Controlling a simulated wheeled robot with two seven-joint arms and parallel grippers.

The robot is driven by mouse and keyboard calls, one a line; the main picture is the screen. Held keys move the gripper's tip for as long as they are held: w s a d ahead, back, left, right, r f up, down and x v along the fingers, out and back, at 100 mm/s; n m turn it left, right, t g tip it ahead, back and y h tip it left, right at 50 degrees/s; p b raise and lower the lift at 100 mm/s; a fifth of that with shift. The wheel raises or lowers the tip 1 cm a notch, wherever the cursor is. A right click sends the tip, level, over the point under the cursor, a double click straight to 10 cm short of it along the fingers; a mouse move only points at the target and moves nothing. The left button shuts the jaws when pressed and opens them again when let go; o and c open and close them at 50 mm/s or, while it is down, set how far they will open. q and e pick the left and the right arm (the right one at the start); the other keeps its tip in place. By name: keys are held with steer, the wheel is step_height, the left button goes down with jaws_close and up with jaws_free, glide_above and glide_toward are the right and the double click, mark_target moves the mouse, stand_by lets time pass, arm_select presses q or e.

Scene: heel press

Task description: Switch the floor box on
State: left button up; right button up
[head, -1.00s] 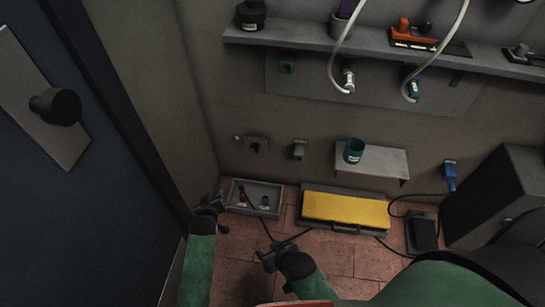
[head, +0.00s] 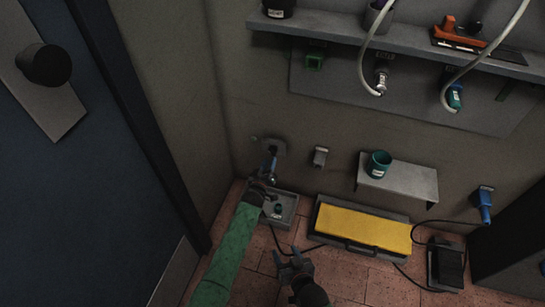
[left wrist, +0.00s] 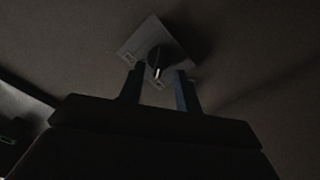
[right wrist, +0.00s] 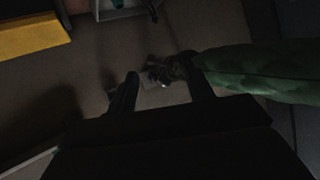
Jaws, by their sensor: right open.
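A yellow-topped box (head: 362,228) in a grey housing lies on the floor by the wall. A grey wall plate (head: 279,147) carries a dark round knob. In the left wrist view the knob (left wrist: 157,56) has a pale mark and shows between my finger ends; I cannot tell whether they touch it. My left gripper (head: 270,165) is open, raised in front of the plate, hiding part of it in the head view. A black pedal (head: 445,266) stands right of that box.
A grey tray (head: 291,207) with a small teal item lies below the plate. A small wall shelf (head: 408,181) holds a teal cup (head: 378,164). A blue plug (head: 483,203) sits at the right. Black cables cross the tiles. A dark door (head: 75,170) stands left.

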mark_target(272, 154)
arm_select(q)
steer(key=x, duration=0.4)
steer(key=shift+w+b, duration=0.25)
steer(key=shift+b, duration=0.05)
arm_select(e)
steer(key=w+r+t, duration=0.2)
steer(key=w+r, duration=0.1)
steer(key=r, duration=0.4)
steer(key=shift+w+a+t+y, duration=0.15)
steer(key=shift+a+t+y, duration=0.05)
steer(key=shift+t+y, duration=0.1)
arm_select(q)
steer(key=shift+c, duration=0.4)
jaws_close()
